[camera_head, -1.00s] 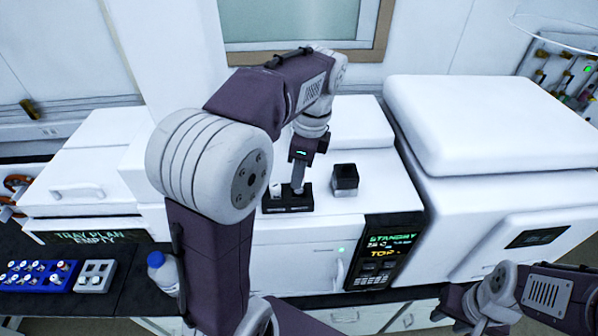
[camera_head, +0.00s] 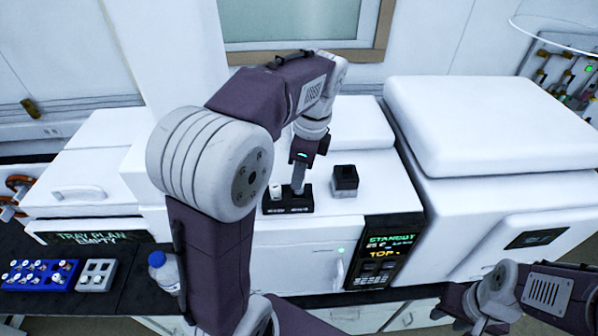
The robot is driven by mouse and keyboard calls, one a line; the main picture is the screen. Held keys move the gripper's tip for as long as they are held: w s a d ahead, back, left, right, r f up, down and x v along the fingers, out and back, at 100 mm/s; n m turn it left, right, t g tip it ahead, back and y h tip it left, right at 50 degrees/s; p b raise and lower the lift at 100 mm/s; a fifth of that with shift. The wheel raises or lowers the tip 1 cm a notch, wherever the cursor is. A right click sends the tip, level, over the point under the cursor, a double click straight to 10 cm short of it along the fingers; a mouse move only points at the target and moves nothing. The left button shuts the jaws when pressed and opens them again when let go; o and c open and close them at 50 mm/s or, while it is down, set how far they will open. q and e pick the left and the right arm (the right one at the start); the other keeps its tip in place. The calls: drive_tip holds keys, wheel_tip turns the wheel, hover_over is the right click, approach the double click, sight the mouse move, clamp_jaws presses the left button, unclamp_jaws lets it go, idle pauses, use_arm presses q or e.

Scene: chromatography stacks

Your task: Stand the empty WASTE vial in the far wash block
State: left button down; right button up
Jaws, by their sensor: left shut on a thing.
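A small black block (camera_head: 288,209) with faint, unreadable labels on its front sits on top of the white instrument. A white-capped vial (camera_head: 276,189) stands in its left side. My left gripper (camera_head: 298,189) points down at the right side of this block. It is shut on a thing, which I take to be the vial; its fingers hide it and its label. I cannot tell whether it is seated. A second, square black block (camera_head: 345,180) stands just to the right, apart from the gripper. My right gripper (camera_head: 442,311) is low at the right, with unclear fingers.
A blue rack (camera_head: 40,284) with several vials and a grey rack (camera_head: 96,275) stand on the dark bench at left. A blue-capped bottle (camera_head: 160,270) stands by my arm. A large white instrument (camera_head: 490,130) rises on the right.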

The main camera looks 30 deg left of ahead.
use_arm(q)
drive_tip(key=shift+f, duration=0.1)
drive_tip(key=shift+f+b, duration=0.9)
drive_tip(key=shift+f, duration=0.25)
drive_tip(key=shift+f, duration=0.1)
drive_tip(key=shift+f+b, duration=0.35)
drive_tip(key=shift+f, duration=0.25)
drive_tip(key=c, duration=0.7)
unclamp_jaws()
